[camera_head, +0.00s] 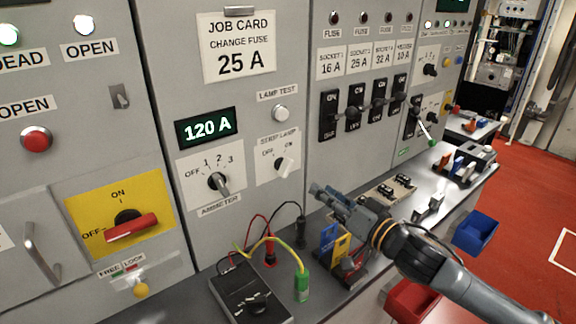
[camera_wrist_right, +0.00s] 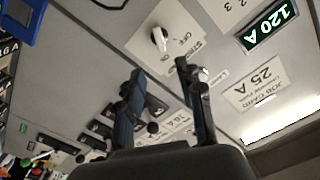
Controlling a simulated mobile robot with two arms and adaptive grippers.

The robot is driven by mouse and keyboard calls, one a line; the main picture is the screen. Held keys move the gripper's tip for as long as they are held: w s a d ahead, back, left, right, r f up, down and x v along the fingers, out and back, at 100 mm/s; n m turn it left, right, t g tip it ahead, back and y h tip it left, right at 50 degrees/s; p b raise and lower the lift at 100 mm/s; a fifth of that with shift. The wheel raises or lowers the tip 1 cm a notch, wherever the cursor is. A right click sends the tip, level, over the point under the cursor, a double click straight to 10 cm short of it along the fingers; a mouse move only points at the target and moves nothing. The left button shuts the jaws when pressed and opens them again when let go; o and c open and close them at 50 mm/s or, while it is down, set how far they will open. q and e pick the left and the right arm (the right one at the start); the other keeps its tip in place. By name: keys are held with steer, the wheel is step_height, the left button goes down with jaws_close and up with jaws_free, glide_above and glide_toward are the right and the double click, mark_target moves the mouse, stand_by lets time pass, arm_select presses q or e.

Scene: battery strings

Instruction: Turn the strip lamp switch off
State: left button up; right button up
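The strip lamp switch (camera_head: 283,164) is a small pale rotary knob on a white plate marked OFF and ON, on the grey panel right of the ammeter selector. In the right wrist view, its knob (camera_wrist_right: 159,39) shows beyond the fingertips. I cannot tell for sure which mark it points at. My right gripper (camera_head: 318,191) is to the right of and below the switch, apart from it. In the wrist view, its two fingers (camera_wrist_right: 159,70) are spread with nothing between them. My left gripper is not in view.
The ammeter selector (camera_head: 218,182) and lamp test button (camera_head: 281,113) are close to the switch. Fuse switches (camera_head: 354,108) line the panel to the right. A black meter (camera_head: 250,295) with leads and a green-capped probe (camera_head: 302,286) stand on the bench below.

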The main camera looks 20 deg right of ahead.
mark_target(289, 168)
steer(key=p+x, duration=0.3)
steer(key=x, duration=0.8)
steer(key=shift+w, duration=0.15)
steer(key=shift+w+a, duration=0.15)
steer(key=shift+w, duration=0.2)
steer(key=shift+w+a, duration=0.1)
steer(key=shift+w, duration=0.15)
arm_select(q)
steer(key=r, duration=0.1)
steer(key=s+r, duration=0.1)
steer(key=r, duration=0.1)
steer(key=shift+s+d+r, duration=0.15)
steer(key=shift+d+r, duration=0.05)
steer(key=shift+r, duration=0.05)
arm_select(e)
jaws_close()
